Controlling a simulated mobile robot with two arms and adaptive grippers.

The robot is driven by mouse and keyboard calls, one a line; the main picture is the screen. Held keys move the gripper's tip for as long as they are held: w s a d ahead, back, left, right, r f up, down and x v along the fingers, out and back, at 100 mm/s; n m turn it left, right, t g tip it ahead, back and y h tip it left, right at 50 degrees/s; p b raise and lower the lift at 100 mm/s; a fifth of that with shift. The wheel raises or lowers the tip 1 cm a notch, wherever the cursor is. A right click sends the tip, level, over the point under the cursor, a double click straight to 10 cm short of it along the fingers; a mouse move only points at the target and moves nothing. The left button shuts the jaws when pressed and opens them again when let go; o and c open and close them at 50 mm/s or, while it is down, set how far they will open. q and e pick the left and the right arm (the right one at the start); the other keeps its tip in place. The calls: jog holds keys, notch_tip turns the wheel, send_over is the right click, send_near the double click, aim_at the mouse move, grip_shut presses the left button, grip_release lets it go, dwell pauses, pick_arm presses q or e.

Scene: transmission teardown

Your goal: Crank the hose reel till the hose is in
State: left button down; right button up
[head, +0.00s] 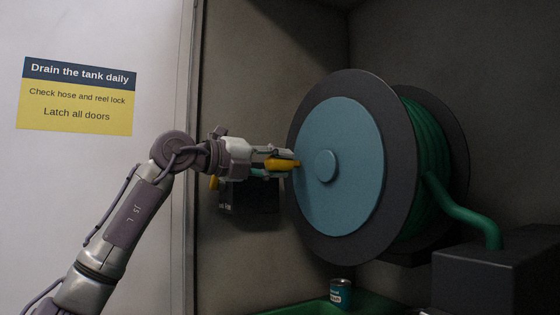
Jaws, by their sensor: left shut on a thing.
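The hose reel (345,205) is a big drum with dark flanges and a blue-grey disc with a round hub (325,166) on its near face. Green hose (430,135) is wound on the drum. A length of it (458,208) runs down to a dark box at the right. My left gripper (283,164) is at the left edge of the disc, shut on the yellow crank handle. The gripper hides part of the handle and how it joins the disc. My right gripper is not in view.
A dark box (505,265) stands at the lower right. A small teal can (341,291) stands by a green surface (308,307) below the reel. Another dark box (250,200) is behind my gripper. A sign (78,96) is on the pale panel at left.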

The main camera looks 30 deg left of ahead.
pick_arm(q)
jog(key=shift+w+f+n+b, duration=0.1)
jog(key=shift+f+n+b, duration=0.2)
jog(key=shift+f+n, duration=0.35)
jog(key=shift+f, duration=0.2)
jog(key=c, duration=0.8)
grip_release()
jog(key=shift+a+r, duration=0.1)
jog(key=shift+s+a+r, duration=0.1)
jog(key=shift+s, duration=0.2)
jog(key=v, duration=1.1)
jog(key=shift+s+a, duration=0.15)
jog(key=shift+s, duration=0.05)
